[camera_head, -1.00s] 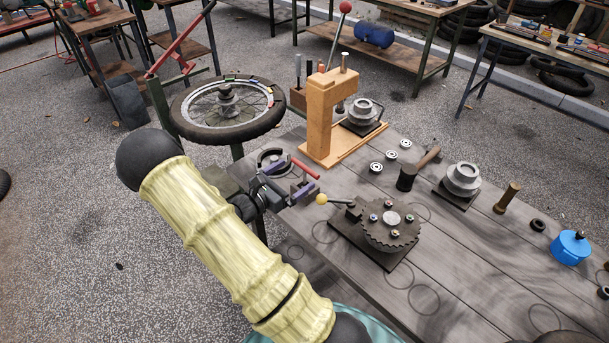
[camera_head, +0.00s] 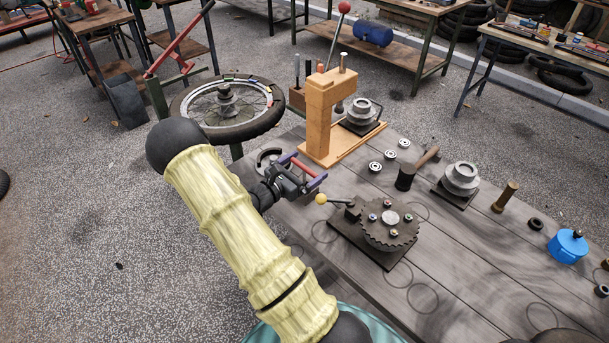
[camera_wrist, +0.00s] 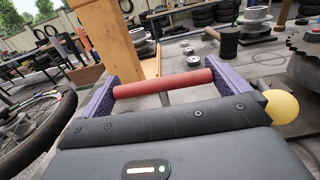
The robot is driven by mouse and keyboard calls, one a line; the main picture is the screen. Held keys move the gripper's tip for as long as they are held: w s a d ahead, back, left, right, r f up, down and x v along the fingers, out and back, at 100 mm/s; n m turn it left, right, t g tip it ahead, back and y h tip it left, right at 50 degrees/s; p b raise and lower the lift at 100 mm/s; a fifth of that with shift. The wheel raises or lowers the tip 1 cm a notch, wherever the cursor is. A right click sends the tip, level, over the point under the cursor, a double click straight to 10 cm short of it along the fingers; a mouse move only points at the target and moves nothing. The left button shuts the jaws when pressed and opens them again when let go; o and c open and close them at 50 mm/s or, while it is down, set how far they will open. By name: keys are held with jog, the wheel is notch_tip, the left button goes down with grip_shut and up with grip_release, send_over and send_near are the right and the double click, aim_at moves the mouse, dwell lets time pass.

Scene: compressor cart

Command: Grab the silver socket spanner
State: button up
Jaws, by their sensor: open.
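A red cylindrical bar (camera_head: 304,168) shows at the bench's left edge, and in the wrist view it (camera_wrist: 163,82) spans across between my fingers. A short grey shaft shows just under it in the wrist view; I cannot tell whether this is the silver socket spanner's handle. No other spanner is clearly seen. My gripper (camera_head: 301,171) is open, with its purple fingers at the two ends of the bar; they also show in the wrist view (camera_wrist: 158,72). I cannot tell whether either finger touches it. The bar's lower side is hidden.
A wooden press frame (camera_head: 319,120) stands just behind my gripper. A toothed disc (camera_head: 389,222) on a dark plate and a yellow-knobbed lever (camera_head: 321,199) are close at the right. A spoked wheel (camera_head: 226,105) is at the left. A hammer (camera_head: 405,176) and bearings lie farther along.

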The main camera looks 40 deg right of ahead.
dwell(0.3)
jog(key=c, duration=0.7)
jog(key=shift+c, duration=0.2)
notch_tip(320, 180, up, 10)
dwell(0.4)
